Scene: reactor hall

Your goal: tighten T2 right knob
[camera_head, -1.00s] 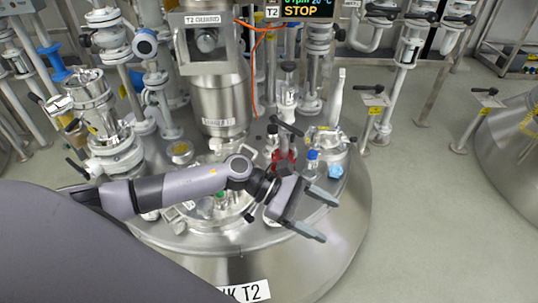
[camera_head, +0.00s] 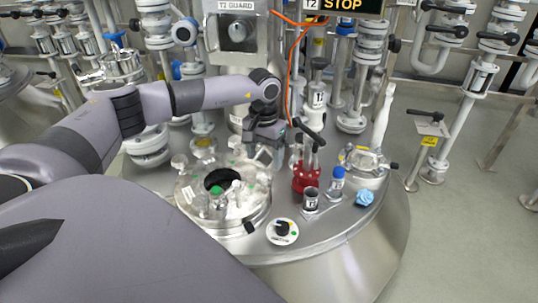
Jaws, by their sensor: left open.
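The round steel hatch (camera_head: 187,198) of tank T2 sits on the tank top in the head view, with a dark round middle and several clamp knobs around its rim. One pale knob (camera_head: 265,182) stands on the right side of the rim. A green-marked knob (camera_head: 216,200) stands at the front. My left gripper (camera_head: 266,158) is open and points down at the back right edge of the hatch, just behind the right-side knob. I see nothing between its fingers; contact with a knob cannot be told. My right gripper is not in view.
Right of the hatch stand a red valve (camera_head: 306,178) with a black handle, a dark cup (camera_head: 311,198), a blue-capped bottle (camera_head: 337,182) and a blue crumpled item (camera_head: 365,198). A white dial (camera_head: 283,231) is in front. The guard box (camera_head: 237,32) is behind.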

